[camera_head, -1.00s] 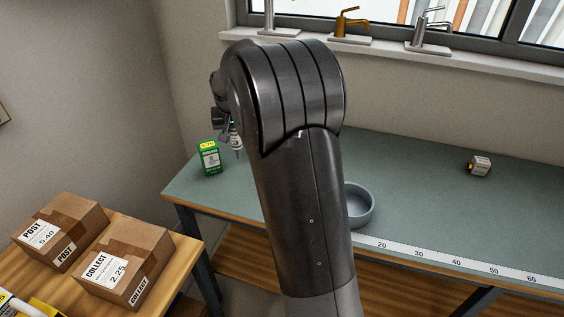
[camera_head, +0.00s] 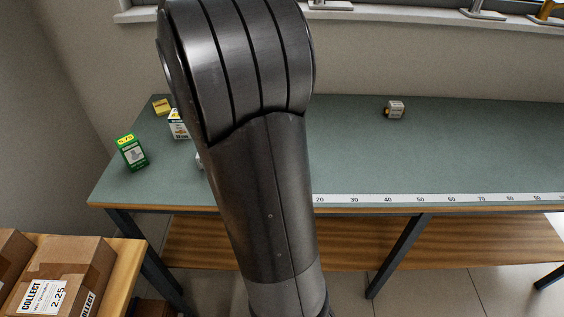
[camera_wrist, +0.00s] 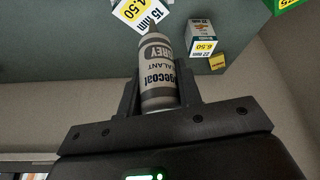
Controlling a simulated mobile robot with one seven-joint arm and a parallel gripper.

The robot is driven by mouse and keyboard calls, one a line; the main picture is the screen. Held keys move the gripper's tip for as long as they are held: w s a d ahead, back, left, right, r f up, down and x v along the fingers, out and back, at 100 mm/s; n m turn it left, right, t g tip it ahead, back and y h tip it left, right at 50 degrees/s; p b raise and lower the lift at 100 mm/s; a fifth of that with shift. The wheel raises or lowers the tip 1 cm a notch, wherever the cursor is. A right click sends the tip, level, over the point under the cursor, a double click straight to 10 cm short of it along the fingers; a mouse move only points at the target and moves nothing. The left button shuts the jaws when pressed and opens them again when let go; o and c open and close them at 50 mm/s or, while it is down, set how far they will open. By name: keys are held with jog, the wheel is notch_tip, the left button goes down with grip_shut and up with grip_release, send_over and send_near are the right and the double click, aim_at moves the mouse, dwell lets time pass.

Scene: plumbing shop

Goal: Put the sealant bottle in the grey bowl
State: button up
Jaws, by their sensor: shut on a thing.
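The sealant bottle (camera_wrist: 157,78), grey and white with a dark nozzle, is between the two dark fingers of my gripper (camera_wrist: 160,84) in the wrist view. My gripper is shut on it. The bottle's label reads "SEALANT" and "GREY". In the head view my arm covers the gripper and most of what is behind it; only a small pale patch shows at the arm's left edge, too small to identify. The grey bowl is not visible in either view now; it stood on the bench beside my arm in the earlier frame.
The green bench (camera_head: 440,150) has a ruler strip (camera_head: 430,199) along its front edge. A green box (camera_head: 132,152), a white box (camera_head: 179,124) and a yellow item (camera_head: 161,106) stand at its left. A small box (camera_head: 395,109) sits at the back. Cartons (camera_head: 60,275) are lower left.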

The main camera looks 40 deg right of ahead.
jog(key=s+d+m, duration=0.2)
jog(key=s+d, duration=0.4)
jog(key=s, duration=0.4)
jog(key=s+d+f+m+g+h, duration=0.15)
jog(key=s+d, duration=0.35)
jog(key=s, duration=0.5)
jog(key=s+d+m, duration=0.2)
jog(key=s+d, duration=0.4)
jog(key=s, duration=0.4)
jog(key=shift+w+a+f, duration=0.8)
jog(key=shift+w+f, duration=1.05)
jog(key=shift+f, duration=0.8)
jog(key=shift+w+a+f, duration=0.75)
jog(key=shift+w+f, duration=1.1)
jog(key=shift+f, duration=0.8)
jog(key=shift+w+a+f, duration=0.8)
jog(key=shift+w+f, duration=1.05)
jog(key=shift+f, duration=0.8)
jog(key=shift+f, duration=0.1)
jog(key=o, duration=1)
